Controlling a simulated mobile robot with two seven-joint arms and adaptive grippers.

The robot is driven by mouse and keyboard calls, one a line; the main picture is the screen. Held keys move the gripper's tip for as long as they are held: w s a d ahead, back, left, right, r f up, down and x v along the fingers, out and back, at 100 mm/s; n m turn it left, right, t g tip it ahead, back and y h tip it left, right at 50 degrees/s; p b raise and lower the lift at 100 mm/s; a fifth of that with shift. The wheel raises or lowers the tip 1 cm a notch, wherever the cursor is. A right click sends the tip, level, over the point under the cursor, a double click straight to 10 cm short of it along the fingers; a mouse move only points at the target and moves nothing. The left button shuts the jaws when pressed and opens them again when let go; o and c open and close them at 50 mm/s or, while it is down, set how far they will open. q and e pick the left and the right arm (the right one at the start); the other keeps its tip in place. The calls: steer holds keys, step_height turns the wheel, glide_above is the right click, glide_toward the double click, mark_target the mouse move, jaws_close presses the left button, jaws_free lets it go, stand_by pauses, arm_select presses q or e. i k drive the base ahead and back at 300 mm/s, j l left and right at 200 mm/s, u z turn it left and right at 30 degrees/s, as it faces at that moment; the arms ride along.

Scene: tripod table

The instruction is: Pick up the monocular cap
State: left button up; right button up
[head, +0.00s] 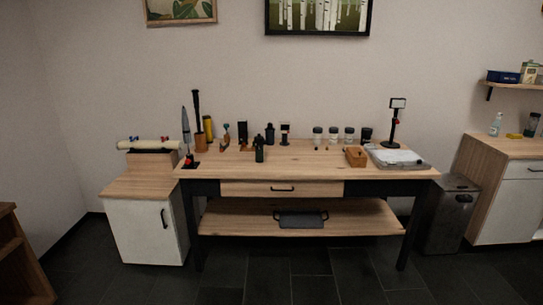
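A wooden-topped table (310,168) with dark legs stands against the far wall, some distance from me. A small dark green upright object (259,152) near the middle-left of the tabletop may be a monocular, but it is too small to be sure. A dark cylinder (269,135) stands behind it. Tiny dark items (316,148) lie in front of the glass jars; I cannot tell whether one is the monocular cap. Neither of my grippers is in view.
Glass jars (333,134), a wooden box (355,156), a pale tray (398,157) and a stand (393,124) occupy the table's right. A white cabinet (147,231) flanks its left, a bin (450,215) its right. The dark floor (290,278) in front looks clear.

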mark_target(259, 140)
steer(key=i, duration=1.5)
